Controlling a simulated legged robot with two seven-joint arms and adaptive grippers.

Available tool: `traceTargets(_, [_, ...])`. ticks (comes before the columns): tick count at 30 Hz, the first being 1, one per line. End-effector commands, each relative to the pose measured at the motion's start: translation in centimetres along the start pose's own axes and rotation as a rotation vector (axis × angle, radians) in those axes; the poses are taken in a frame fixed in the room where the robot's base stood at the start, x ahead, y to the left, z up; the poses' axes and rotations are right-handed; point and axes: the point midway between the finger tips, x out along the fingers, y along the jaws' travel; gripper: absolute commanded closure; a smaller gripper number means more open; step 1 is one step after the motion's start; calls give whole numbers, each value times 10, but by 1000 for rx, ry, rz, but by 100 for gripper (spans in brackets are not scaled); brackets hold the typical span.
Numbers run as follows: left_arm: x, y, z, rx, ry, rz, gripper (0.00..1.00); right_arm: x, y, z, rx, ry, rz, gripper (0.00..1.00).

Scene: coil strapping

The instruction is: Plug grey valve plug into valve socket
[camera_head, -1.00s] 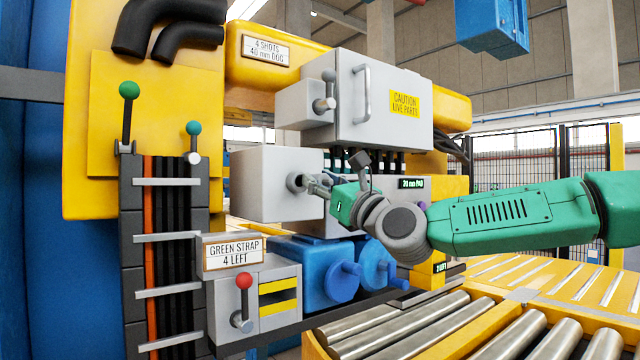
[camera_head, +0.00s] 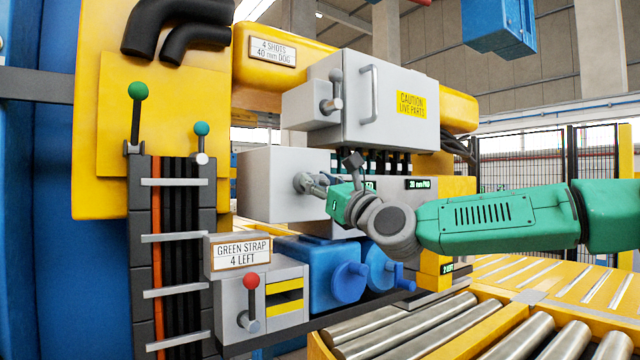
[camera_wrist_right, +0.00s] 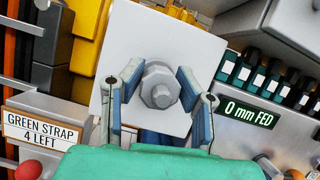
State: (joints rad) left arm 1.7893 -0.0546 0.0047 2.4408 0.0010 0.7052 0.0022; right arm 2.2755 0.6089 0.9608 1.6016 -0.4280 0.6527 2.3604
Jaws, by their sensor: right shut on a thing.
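The grey valve plug (camera_wrist_right: 160,86), a round flange with a hexagonal end, sits between the fingertips in the right wrist view, in front of the white box (camera_wrist_right: 126,45). In the head view my right gripper (camera_head: 313,184) reaches the right face of the light grey box (camera_head: 262,190) and is shut on the plug. In the wrist view my right gripper (camera_wrist_right: 160,84) has a finger on either side of the plug. The valve socket is hidden behind the plug, so how deep the plug sits cannot be told. My left gripper is out of view.
A grey cabinet (camera_head: 390,105) with a caution label hangs above my right gripper. Blue housings (camera_head: 330,272) and a red-knobbed lever (camera_head: 250,290) are below. Roller conveyors (camera_head: 420,330) fill the lower right. A "0 mm FED" display (camera_wrist_right: 250,113) is to the right in the wrist view.

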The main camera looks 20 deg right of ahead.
Motion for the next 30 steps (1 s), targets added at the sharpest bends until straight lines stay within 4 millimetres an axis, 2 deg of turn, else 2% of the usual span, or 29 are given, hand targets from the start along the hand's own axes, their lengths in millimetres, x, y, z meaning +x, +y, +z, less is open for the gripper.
traceTargets(3, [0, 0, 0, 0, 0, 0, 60, 3, 0, -1, 0, -1, 0, 100])
traceTargets(4, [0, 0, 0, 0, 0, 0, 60, 3, 0, 0, 0, -2, 0, 65])
traceTargets(6, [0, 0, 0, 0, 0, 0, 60, 3, 0, 0, 0, -2, 0, 47])
traceTargets(15, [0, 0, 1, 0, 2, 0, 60, 2, 0, -1, 0, 0, 0, 47])
traceTargets(19, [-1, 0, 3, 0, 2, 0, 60, -6, -1, -2, 1, 1, -1, 47])
traceTargets(23, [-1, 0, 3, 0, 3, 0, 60, -28, -1, -2, 3, 1, -1, 47])
traceTargets(30, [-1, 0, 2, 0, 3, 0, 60, -80, -2, -2, 3, -1, -1, 47])
